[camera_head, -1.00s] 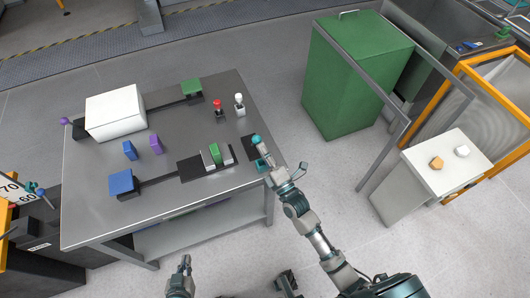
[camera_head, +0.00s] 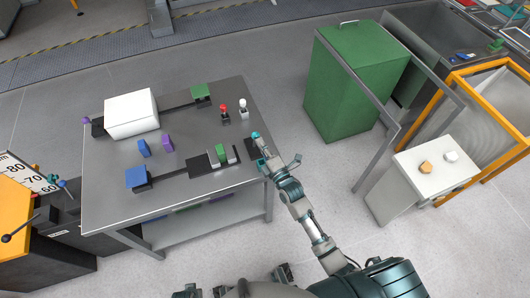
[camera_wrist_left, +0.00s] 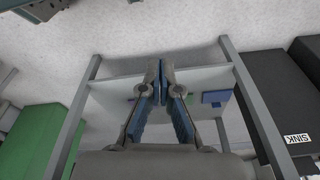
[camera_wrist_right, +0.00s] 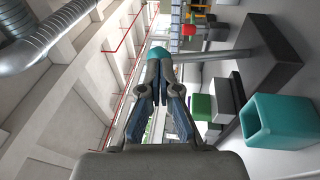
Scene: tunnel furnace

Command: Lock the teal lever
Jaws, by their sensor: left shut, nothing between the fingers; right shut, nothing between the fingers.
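The teal lever's round knob (camera_head: 256,134) is at the right edge of the grey table, by a dark base. In the right wrist view the teal knob (camera_wrist_right: 158,54) shows at my fingertips, with a grey rod running right to the dark base (camera_wrist_right: 272,58). My right gripper (camera_head: 264,146) is shut right beside the knob; the fingers hold nothing, and I cannot tell whether they touch it. It also shows in the right wrist view (camera_wrist_right: 158,66). My left gripper (camera_wrist_left: 161,72) is shut and empty, low in front of the table; the head view cuts it off.
A teal open box (camera_wrist_right: 280,120) stands close to the right gripper. The grey table (camera_head: 195,139) carries a white box (camera_head: 131,114), green block (camera_head: 220,152), blue blocks, purple block, and red and white knobs (camera_head: 243,105). A green bin (camera_head: 350,85) and a white-topped stand (camera_head: 435,180) are right.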

